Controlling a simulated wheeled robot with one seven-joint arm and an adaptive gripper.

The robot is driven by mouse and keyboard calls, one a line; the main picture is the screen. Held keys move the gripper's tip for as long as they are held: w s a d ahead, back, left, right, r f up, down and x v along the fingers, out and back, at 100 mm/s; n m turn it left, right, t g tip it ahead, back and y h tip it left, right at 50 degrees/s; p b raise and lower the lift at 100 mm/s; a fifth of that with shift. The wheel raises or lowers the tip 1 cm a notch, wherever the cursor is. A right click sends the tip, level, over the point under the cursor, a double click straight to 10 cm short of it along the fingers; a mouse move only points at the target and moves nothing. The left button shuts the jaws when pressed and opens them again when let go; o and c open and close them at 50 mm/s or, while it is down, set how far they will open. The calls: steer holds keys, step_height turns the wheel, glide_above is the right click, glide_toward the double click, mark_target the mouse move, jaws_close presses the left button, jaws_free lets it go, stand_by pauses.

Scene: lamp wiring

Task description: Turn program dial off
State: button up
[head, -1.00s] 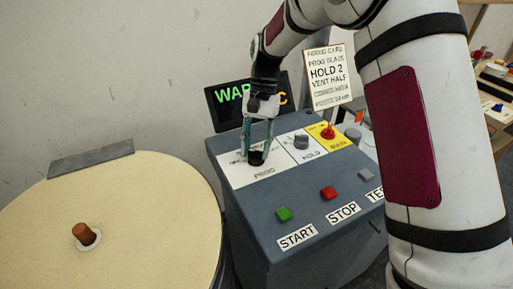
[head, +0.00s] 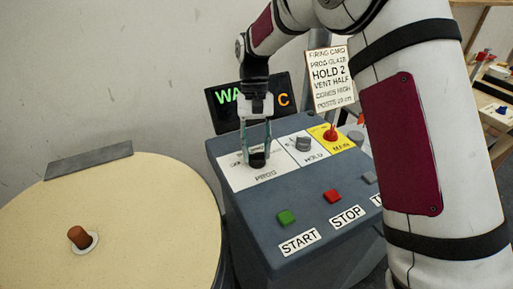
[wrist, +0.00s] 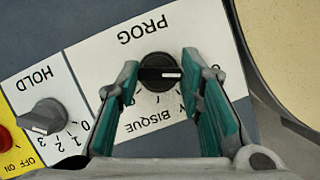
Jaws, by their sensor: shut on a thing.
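The program dial is a round black knob (head: 257,160) on the white panel marked PROG. In the wrist view the dial (wrist: 156,84) carries a white pointer mark directed to picture right. The BISQUE label shows below it, while other position labels are partly hidden by my fingers. My gripper (head: 257,148) points down over the dial, its two green-padded fingers on either side. In the wrist view my gripper (wrist: 160,66) is shut on the dial.
The hold dial (head: 303,143) and red main switch (head: 331,133) stand right of the program dial. Green START (head: 283,217) and red STOP (head: 332,196) buttons lie nearer the front. A display (head: 225,97) is behind, partly hidden by my arm. The round kiln lid (head: 130,220) is left.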

steer(key=o, duration=1.2)
steer(key=shift+c, duration=0.2)
steer(key=v, duration=1.2)
